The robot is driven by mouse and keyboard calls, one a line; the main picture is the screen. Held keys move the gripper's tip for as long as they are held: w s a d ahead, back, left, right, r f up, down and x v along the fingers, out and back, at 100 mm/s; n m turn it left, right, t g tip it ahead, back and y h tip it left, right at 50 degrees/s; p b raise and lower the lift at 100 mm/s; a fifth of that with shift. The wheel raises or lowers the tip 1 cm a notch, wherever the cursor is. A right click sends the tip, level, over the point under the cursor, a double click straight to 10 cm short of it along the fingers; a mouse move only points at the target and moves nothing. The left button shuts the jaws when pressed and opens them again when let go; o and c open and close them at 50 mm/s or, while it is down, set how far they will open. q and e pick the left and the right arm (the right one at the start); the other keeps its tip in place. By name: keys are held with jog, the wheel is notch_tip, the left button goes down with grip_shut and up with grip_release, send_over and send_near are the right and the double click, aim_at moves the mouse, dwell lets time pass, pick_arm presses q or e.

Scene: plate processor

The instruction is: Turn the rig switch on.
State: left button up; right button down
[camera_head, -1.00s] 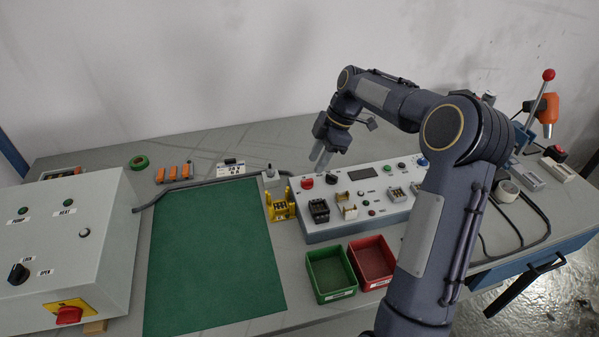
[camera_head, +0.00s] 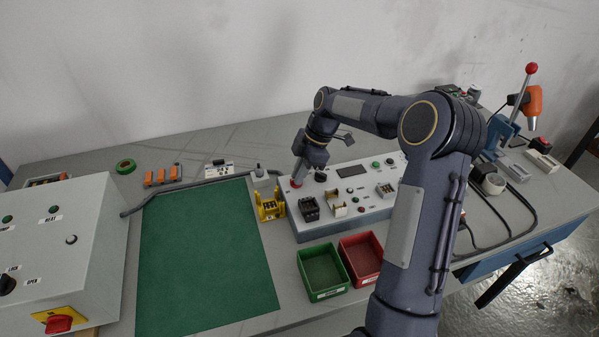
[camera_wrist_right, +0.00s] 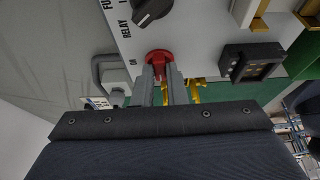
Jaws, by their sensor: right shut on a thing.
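The rig (camera_head: 320,226) is a light grey box with knobs, buttons and a dark display, right of the green mat. Its red rotary switch (camera_wrist_right: 158,57) sits near a panel corner, beside the letters "ON" in the right wrist view. My right gripper (camera_wrist_right: 160,72) is shut on this red switch, with its fingers on either side of the red handle. In the head view the right gripper (camera_head: 298,178) reaches down to the rig's left end and mostly covers the switch. My left gripper is not in view.
A black knob (camera_wrist_right: 152,12) sits beside the red switch. A yellow holder (camera_head: 269,206) stands left of the rig. A green bin (camera_head: 324,288) and a red bin (camera_head: 374,278) stand in front. A grey control box (camera_head: 100,240) is at left.

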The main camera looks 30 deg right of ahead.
jog(key=shift+m, duration=0.3)
jog(key=m+b, duration=0.1)
jog(key=m+t+b, duration=0.1)
jog(key=m, duration=0.1)
jog(key=shift+s+a+f+h+b, duration=0.1)
jog(key=shift+s+h+b, duration=0.05)
jog(key=shift+h+b, duration=0.2)
jog(key=m+t, duration=0.1)
jog(key=m, duration=0.1)
jog(key=m+h+b, duration=0.1)
jog(key=m, duration=0.1)
jog(key=shift+s+a+m+t+b, duration=0.1)
jog(key=shift+a+m+t+b, duration=0.05)
jog(key=shift+m+t+b, duration=0.2)
jog(key=m+h, duration=0.1)
jog(key=m, duration=0.1)
jog(key=m+t+h, duration=0.1)
jog(key=m, duration=0.2)
jog(key=shift+a, duration=0.2)
jog(key=m+h, duration=0.1)
jog(key=m, duration=0.3)
jog(key=shift+a+m+h, duration=0.1)
jog(key=shift+m+h, duration=0.15)
jog(key=shift+h, duration=0.1)
jog(key=c, duration=1.5)
grip_release()
jog(key=shift+o, duration=0.2)
jog(key=shift+s, duration=0.1)
